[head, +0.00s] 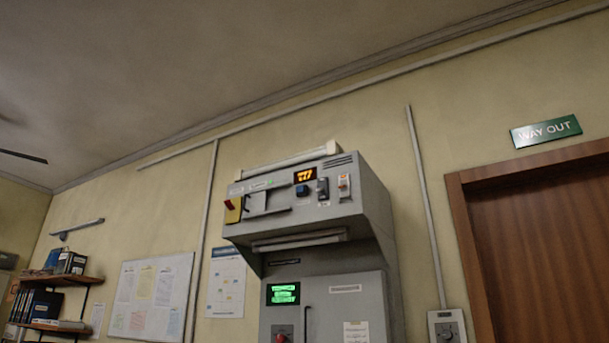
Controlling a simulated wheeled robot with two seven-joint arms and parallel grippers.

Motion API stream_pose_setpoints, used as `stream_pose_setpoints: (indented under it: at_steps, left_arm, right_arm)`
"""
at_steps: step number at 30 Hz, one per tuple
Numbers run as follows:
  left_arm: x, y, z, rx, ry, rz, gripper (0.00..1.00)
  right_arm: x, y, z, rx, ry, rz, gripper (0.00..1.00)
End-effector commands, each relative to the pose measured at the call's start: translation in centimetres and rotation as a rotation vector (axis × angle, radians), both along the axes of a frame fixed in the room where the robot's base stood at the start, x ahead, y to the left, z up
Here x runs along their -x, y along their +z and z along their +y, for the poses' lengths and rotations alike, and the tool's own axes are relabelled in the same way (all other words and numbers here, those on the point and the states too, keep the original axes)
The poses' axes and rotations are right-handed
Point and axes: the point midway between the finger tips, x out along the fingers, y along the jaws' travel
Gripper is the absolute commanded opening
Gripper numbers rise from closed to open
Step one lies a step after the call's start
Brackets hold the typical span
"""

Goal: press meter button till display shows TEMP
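A grey console (300,215) stands against the wall in the middle of the head view. Its upper panel has a small display (305,174) with orange characters, too small to read surely. Just below that display is a dark blue button or knob (302,190). A green lit display (283,293) with lines of text is on the lower cabinet; I cannot read it clearly. I cannot tell for certain which display belongs to the meter. Neither of my grippers is in view.
Beside the button are a dark switch (322,188) and a light switch plate (344,186). A red switch on a yellow plate (233,209) is at the panel's left. A red knob (282,338) is low down. A brown door (545,250) is at the right.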

Motion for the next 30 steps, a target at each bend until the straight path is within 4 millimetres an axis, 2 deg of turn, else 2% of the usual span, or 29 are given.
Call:
stream_pose_setpoints:
  at_steps: [1,5,30]
  left_arm:
    - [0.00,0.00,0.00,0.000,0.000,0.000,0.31]
    - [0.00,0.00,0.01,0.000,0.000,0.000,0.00]
    - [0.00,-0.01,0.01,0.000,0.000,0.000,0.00]
  right_arm:
    - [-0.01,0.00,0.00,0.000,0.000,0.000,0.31]
    - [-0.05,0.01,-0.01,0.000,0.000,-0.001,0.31]
    - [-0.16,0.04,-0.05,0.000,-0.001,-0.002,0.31]
